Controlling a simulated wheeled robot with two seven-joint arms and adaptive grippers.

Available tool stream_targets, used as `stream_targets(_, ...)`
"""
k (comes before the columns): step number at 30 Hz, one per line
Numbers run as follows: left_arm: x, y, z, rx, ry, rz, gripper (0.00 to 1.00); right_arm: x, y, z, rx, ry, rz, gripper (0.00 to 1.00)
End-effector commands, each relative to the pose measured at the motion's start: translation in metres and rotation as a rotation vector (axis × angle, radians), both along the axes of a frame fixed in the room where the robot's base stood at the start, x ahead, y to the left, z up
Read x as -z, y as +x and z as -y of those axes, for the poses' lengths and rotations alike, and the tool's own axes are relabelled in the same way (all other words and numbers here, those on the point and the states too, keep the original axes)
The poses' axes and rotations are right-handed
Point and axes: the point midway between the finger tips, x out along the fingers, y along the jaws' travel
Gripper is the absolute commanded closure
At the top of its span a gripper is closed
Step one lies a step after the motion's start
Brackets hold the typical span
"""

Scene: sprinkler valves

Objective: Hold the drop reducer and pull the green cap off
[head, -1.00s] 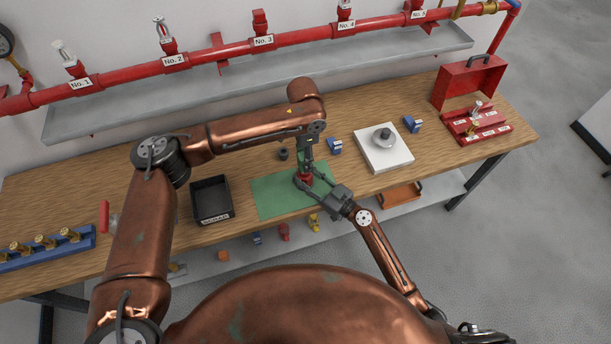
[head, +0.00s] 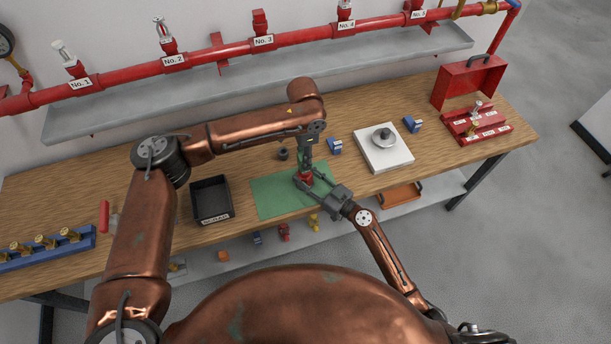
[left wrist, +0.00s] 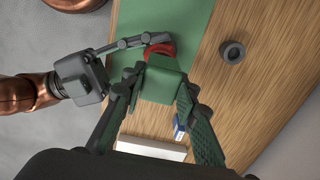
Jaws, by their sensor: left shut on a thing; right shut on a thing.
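The red drop reducer (head: 305,178) stands on the green mat (head: 268,197). My right gripper (head: 306,179) reaches in from the right and is shut on the reducer. In the left wrist view its fingers (left wrist: 148,43) lie around the red reducer (left wrist: 161,49). My left gripper (head: 306,165) points down from above. In the left wrist view the left fingers (left wrist: 163,88) are shut on the green cap (left wrist: 165,82), which covers part of the reducer. In the head view the cap is mostly hidden by the gripper. I cannot tell whether cap and reducer are still joined.
A dark ring (head: 283,154) lies behind the mat and shows in the left wrist view (left wrist: 232,52). A black scrap bin (head: 211,218) stands left of the mat. A white block (head: 373,159) with a grey disc and blue pieces (head: 335,146) are to the right.

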Motion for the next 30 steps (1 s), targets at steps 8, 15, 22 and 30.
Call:
stream_targets(8,-0.009,0.001,0.000,-0.001,-0.001,0.001,1.00,0.000,0.000,0.001,0.001,0.000,0.000,0.92)
stream_targets(15,-0.022,0.001,0.000,-0.001,0.000,0.002,1.00,0.000,0.000,0.001,0.001,0.000,0.000,0.92)
stream_targets(22,-0.035,0.001,0.000,-0.001,0.000,0.002,1.00,0.000,0.000,0.001,0.001,0.000,0.000,0.92)
stream_targets(30,-0.051,0.000,0.000,0.000,-0.001,0.000,1.00,0.000,0.000,0.001,0.001,0.000,0.000,0.92)
